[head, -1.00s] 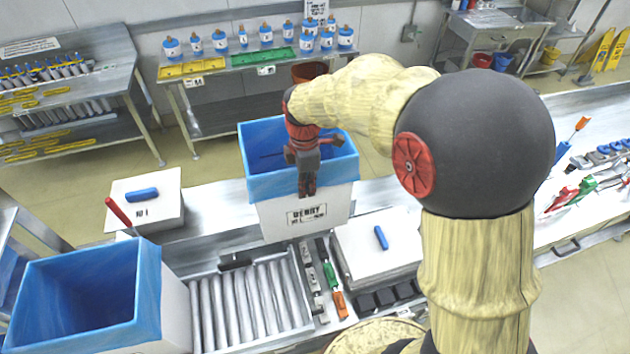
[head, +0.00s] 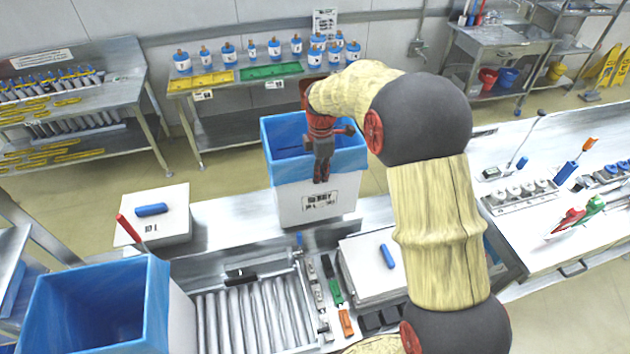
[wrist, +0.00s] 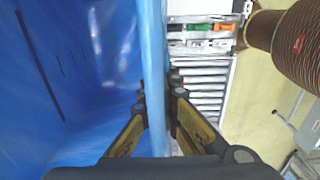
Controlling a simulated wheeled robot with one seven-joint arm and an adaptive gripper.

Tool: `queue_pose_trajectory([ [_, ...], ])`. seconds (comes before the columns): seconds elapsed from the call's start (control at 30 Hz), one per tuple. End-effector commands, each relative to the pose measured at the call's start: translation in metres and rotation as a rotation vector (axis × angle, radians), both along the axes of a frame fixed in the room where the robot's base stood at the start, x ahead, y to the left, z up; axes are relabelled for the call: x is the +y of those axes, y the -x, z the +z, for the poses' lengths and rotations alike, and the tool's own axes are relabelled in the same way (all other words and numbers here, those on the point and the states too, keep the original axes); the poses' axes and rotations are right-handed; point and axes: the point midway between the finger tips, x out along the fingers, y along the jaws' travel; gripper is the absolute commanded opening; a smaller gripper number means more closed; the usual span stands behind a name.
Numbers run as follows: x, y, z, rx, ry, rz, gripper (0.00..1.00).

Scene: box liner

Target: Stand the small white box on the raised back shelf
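The small white box (head: 316,200), with a blue liner folded over its rim and a printed label, is upright at the raised back shelf (head: 225,222). I cannot tell whether its bottom touches the shelf or is slightly above it. My gripper (head: 321,178) points down at the box's near wall. In the wrist view, my gripper (wrist: 160,92) has one finger on each side of the blue-lined wall (wrist: 151,60) and is shut on it. The inside of the box shows only blue liner.
A larger blue-lined box (head: 95,310) stands at the lower left, beside the roller bed (head: 250,315). A white stack (head: 155,225) with a blue item lies on the shelf to the left. Another white stack (head: 365,275) and tools lie to the right.

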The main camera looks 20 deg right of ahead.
Motion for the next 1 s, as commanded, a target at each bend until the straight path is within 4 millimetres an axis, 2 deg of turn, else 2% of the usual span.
queue_pose_trajectory([
  [0.2,0.001,-0.030,-0.034,0.000,0.000,0.000,0.00],
  [0.37,0.002,-0.043,-0.048,-0.002,0.000,0.000,0.00],
  [0.63,0.002,-0.052,-0.061,-0.001,0.000,0.000,0.00],
  [0.83,0.002,-0.051,-0.085,-0.001,0.000,0.000,0.00],
  [1.0,0.002,-0.052,-0.089,-0.003,0.000,0.000,0.00],
])
